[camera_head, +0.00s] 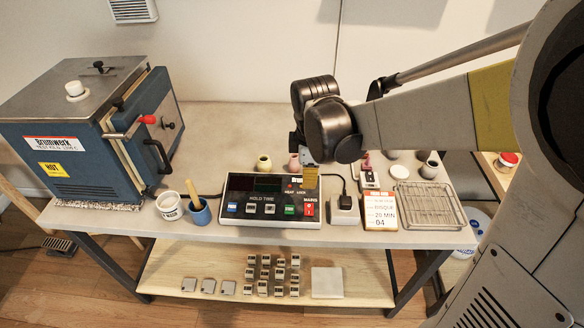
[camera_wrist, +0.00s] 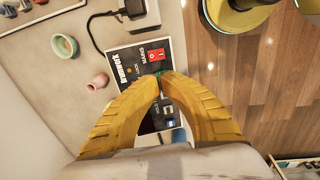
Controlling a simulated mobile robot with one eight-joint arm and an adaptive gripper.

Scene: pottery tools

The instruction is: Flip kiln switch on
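The kiln controller (camera_head: 262,197) is a dark box on the table, with a row of buttons and a red mains switch (camera_head: 309,210) at its right end. In the wrist view the red switch (camera_wrist: 155,54) lies just beyond my fingertips, under the "MAINS" label. My gripper (camera_head: 310,186) hangs over the right part of the controller. Its yellow fingers (camera_wrist: 160,77) meet at the tips with nothing seen between them. The fingers hide part of the controller. I cannot tell whether the tips touch its face. The display (camera_head: 255,184) looks dark.
The blue kiln (camera_head: 78,138) stands at the left. A white tub (camera_head: 170,206) and a blue cup of tools (camera_head: 200,212) are left of the controller. A plug block (camera_head: 345,209), cards (camera_head: 381,211) and a wire rack (camera_head: 430,205) stand to its right. Small pots are behind.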

